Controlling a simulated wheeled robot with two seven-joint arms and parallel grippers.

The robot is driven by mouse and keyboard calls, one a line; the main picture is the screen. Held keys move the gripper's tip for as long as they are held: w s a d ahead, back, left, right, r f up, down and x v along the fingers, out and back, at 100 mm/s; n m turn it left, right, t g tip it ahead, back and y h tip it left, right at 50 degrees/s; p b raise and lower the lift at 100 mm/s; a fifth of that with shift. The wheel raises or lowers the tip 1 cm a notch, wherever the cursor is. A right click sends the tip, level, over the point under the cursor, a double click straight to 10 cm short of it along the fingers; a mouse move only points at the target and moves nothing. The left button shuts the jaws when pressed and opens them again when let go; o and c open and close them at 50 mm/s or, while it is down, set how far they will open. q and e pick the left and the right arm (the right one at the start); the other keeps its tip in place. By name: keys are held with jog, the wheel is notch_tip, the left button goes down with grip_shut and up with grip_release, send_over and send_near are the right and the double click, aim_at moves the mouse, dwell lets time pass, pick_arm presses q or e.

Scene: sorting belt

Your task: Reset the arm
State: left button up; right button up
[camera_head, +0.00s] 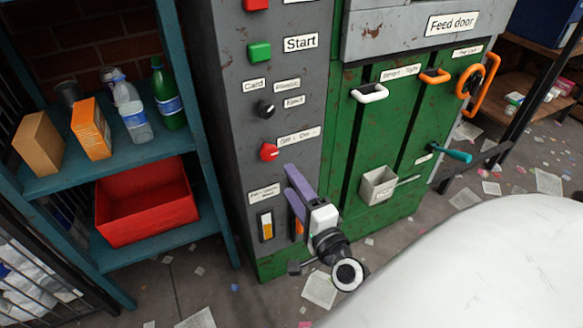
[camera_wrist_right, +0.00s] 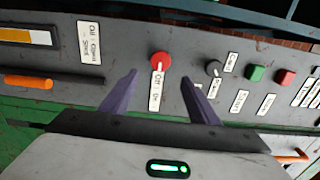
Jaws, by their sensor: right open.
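My right gripper (camera_head: 290,181) has two purple fingers and a white body. It is in front of the grey control panel (camera_head: 270,95) of the machine, below the red rotary knob (camera_head: 268,152). In the right wrist view, the fingers of the right gripper (camera_wrist_right: 160,77) are spread apart with nothing between them. The red knob (camera_wrist_right: 160,60) appears just past the fingertips, apart from them as far as I can tell. My left gripper is not in view.
The green start button (camera_head: 259,52) and black knob (camera_head: 265,109) are higher on the panel. Left, a teal shelf (camera_head: 150,151) holds boxes, bottles and a red bin (camera_head: 147,210). Right, the green machine front carries handles and a small grey box (camera_head: 378,186). Paper scraps litter the floor.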

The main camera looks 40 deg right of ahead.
dwell(0.3)
jog(key=s+a+f+n+g+y, duration=0.6)
jog(key=s+a+f+n+g, duration=0.3)
jog(key=s+a+f+n, duration=0.7)
notch_tip(320, 180, down, 3)
jog(key=a+n, duration=0.1)
jog(key=n, duration=0.6)
jog(key=shift+s+r+y, duration=0.15)
jog(key=shift+s+y, duration=0.15)
jog(key=shift+s, duration=0.05)
